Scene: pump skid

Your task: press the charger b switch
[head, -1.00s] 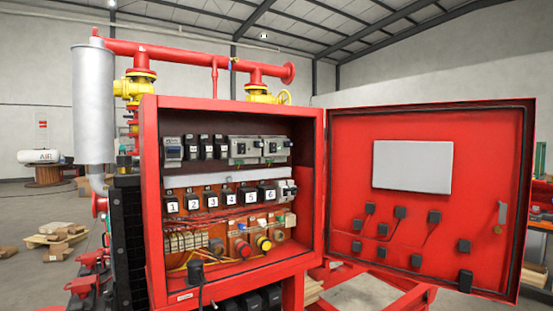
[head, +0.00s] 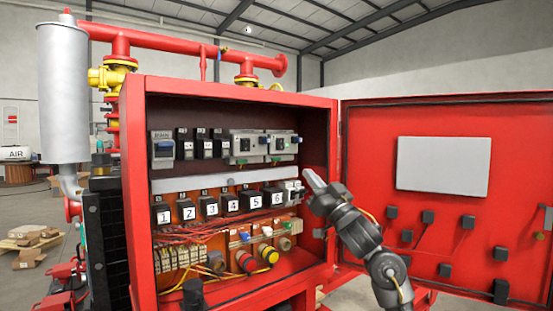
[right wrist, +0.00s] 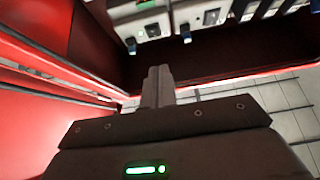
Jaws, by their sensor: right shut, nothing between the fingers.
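Two pale grey charger units sit side by side at the right end of the top row in the open red cabinet: a left one (head: 246,147) and a right one (head: 284,146). Small coloured parts show on their lower edges; their labels are too small to read, so I cannot tell which is charger b. My right gripper (head: 313,181) is shut and empty, at the cabinet's right side, below and right of the right unit, apart from it. In the right wrist view its fingers (right wrist: 158,78) point towards units with blue parts (right wrist: 186,34). My left gripper is out of view.
The red cabinet (head: 237,88) has side walls around the components, and its open door (head: 443,220) stands to the right. Numbered black modules (head: 209,208) line the middle row. Red and yellow buttons (head: 268,254) sit lower down.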

